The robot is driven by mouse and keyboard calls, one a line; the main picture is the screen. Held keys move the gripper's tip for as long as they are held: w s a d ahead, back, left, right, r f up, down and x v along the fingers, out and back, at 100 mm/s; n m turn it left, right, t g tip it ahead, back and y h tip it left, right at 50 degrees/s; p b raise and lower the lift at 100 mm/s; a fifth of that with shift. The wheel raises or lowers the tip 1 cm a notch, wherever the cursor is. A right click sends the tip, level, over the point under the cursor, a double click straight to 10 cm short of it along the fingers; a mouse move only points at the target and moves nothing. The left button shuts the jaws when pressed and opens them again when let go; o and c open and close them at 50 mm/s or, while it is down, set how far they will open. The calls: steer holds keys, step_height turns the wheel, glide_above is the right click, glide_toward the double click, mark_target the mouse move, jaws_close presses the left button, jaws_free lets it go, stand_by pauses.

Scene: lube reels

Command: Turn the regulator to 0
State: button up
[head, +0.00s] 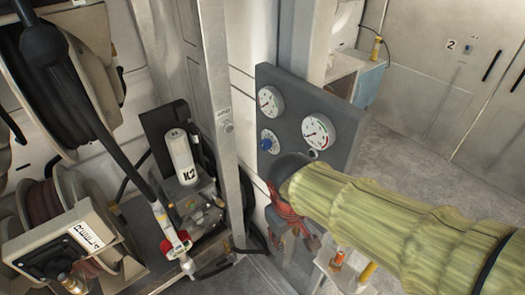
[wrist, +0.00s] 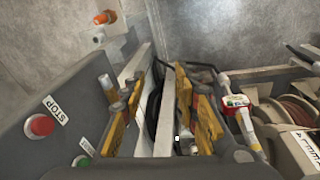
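The regulator looks to be the blue knob (head: 266,144) with a pale dial around it, on the grey gauge panel (head: 343,122) in the head view. I cannot read its setting. My gripper (head: 293,242) hangs below the end of my sleeved arm, lower than the knob and apart from it. In the wrist view my gripper (wrist: 160,112) has its two yellow fingers spread, with only background between them. The blue knob does not show in the wrist view. My arm hides the panel's lower part in the head view.
Two round gauges (head: 318,131) (head: 270,101) sit near the knob. The wrist view shows a red STOP button (wrist: 41,125) and a green button (wrist: 82,161) at left. A metal post (head: 222,120) and hose reels (head: 60,200) stand left. Open floor lies right.

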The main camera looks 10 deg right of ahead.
steer(key=o, duration=0.3)
steer(key=w+f+h, duration=0.2)
steer(key=w+f, duration=0.1)
steer(key=w+a+f+h+b, duration=0.1)
steer(key=w+f, duration=0.2)
steer(key=w+a+f+g+h+b, duration=0.1)
steer(key=w+f+h, duration=0.1)
steer(key=w+f, duration=0.1)
steer(key=shift+w+f+h, duration=0.2)
steer(key=shift+h, duration=0.1)
steer(key=shift+o, duration=0.2)
steer(key=m+t+h+b, duration=0.2)
steer(key=m+t+h, duration=0.65)
steer(key=m, duration=0.85)
glide_toward(262, 147)
steer(key=x, duration=0.3)
steer(key=shift+h, duration=0.35)
steer(key=b+x, duration=0.1)
steer(key=x, duration=0.6)
steer(key=shift+w+f, duration=0.1)
steer(key=shift+c, duration=1.1)
steer(key=c, duration=0.9)
